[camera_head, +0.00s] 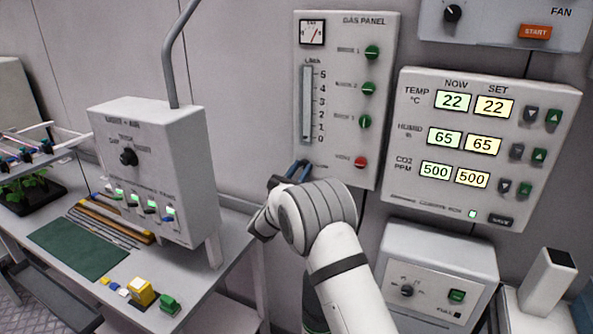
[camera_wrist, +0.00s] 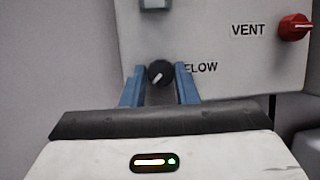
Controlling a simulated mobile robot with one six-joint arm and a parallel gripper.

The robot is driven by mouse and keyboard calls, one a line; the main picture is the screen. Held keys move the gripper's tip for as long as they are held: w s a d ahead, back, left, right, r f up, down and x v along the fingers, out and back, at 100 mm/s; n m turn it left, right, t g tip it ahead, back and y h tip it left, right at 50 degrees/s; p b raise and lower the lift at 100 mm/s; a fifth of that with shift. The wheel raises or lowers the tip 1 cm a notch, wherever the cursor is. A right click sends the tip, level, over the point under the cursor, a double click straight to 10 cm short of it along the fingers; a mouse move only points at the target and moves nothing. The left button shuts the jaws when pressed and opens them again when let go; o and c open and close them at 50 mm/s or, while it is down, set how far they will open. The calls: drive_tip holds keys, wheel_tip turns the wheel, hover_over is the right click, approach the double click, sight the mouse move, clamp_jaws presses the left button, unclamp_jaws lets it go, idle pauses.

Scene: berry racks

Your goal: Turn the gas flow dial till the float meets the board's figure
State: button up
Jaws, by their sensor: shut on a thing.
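The gas panel (camera_head: 340,160) hangs on the wall in the head view. Its flow tube (camera_head: 306,105) has a scale from 0 to 5, and I cannot make out the float. The black flow dial (camera_wrist: 160,73) sits low on the panel in the wrist view, its white pointer mark slanting down to the left. My gripper (camera_wrist: 160,80) has its blue fingers on either side of the dial, shut on it. In the head view, my gripper (camera_head: 293,171) is at the panel's lower left corner and hides the dial. No board with a flow figure can be made out.
A red vent knob (camera_wrist: 293,27) is right of the dial; it also shows in the head view (camera_head: 360,162). Green valve knobs (camera_head: 368,88) are above it. A control display (camera_head: 480,145) hangs to the right. A white instrument box (camera_head: 155,165) stands on the left bench.

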drive_tip(key=shift+a+r, duration=0.1)
drive_tip(key=shift+a, duration=0.05)
drive_tip(key=shift+b, duration=0.45)
drive_tip(key=shift+m+b, duration=0.4)
